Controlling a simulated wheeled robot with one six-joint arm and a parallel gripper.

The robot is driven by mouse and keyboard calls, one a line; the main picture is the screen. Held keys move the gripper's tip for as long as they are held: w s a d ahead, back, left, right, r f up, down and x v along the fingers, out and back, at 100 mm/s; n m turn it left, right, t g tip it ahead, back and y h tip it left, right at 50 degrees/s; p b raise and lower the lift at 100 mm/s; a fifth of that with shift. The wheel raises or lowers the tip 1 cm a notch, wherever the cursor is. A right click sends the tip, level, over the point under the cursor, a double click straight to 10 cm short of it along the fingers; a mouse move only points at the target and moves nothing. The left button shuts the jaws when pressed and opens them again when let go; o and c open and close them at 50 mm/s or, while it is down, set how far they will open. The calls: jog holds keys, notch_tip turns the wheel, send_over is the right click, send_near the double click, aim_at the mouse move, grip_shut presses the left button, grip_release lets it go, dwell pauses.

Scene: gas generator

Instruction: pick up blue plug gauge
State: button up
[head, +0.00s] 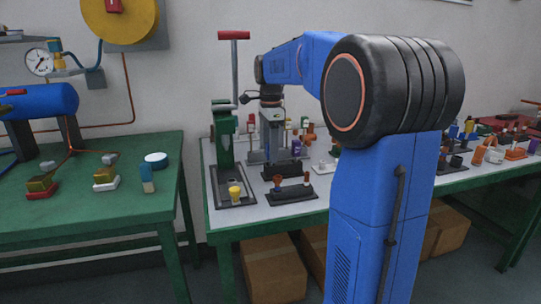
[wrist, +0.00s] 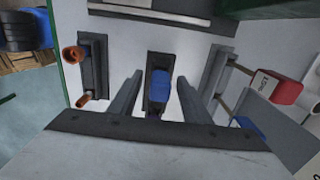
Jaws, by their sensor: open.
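My gripper (wrist: 160,80) is open, its two fingers on either side of a blue block-like piece (wrist: 160,87) that looks like the blue plug gauge. This piece is upright on a narrow dark base. I see a gap on each side, and cannot tell its height relative to the fingertips. In the head view my gripper (head: 272,145) points down over the grey bench top; the blue piece cannot be made out there.
A dark holder with orange-brown pieces (wrist: 92,85) lies left of the fingers. A red-ended tool (wrist: 286,90) lies to the right. In the head view, a green press (head: 222,135) stands left of my gripper, and a dark holder (head: 290,194) lies in front.

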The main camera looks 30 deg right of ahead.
jog(key=c, duration=1)
jog(key=shift+o, duration=0.2)
jog(key=shift+r, duration=0.1)
